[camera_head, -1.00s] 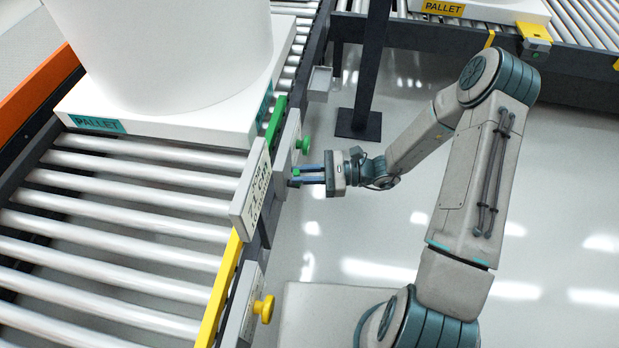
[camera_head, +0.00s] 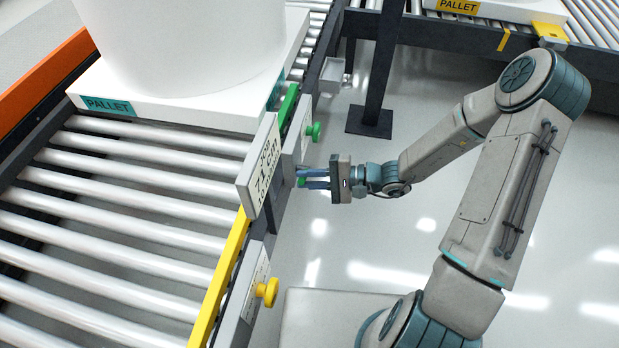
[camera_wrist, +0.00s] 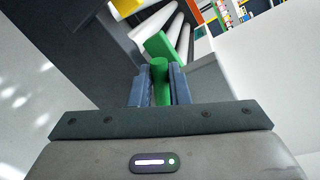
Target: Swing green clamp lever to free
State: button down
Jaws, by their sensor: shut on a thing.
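My gripper (camera_head: 303,178) is at the conveyor's side rail, its two blue fingers pointing left. In the wrist view my gripper (camera_wrist: 160,88) is shut on the green clamp lever (camera_wrist: 160,72), whose upright round grip stands between the fingers. In the head view only a small bit of the green lever (camera_head: 301,182) shows at the fingertips. A green bar (camera_head: 288,104) lies along the rail beside the pallet; a green block (camera_wrist: 160,46) also shows just beyond the grip in the wrist view. The white pallet (camera_head: 150,112) with a teal label carries a large white tank (camera_head: 185,45).
A green knob (camera_head: 313,131) and a yellow knob (camera_head: 267,291) stick out from the rail's side. A white sign plate (camera_head: 262,170) stands by the rail. A dark post (camera_head: 384,70) rises behind my arm. The floor (camera_head: 430,235) around my arm is clear.

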jog(key=shift+s+f+n+t+b, duration=0.2)
jog(key=shift+f+n+t+b, duration=0.1)
jog(key=shift+f+n+b, duration=0.4)
jog(key=shift+r, duration=0.15)
jog(key=c, duration=1.4)
grip_release()
jog(key=shift+o, duration=0.2)
jog(key=d+r+p, duration=0.2)
jog(key=d+p, duration=0.1)
jog(key=d, duration=1)
jog(key=shift+s+d+r+p, duration=0.3)
jog(key=shift+s, duration=0.1)
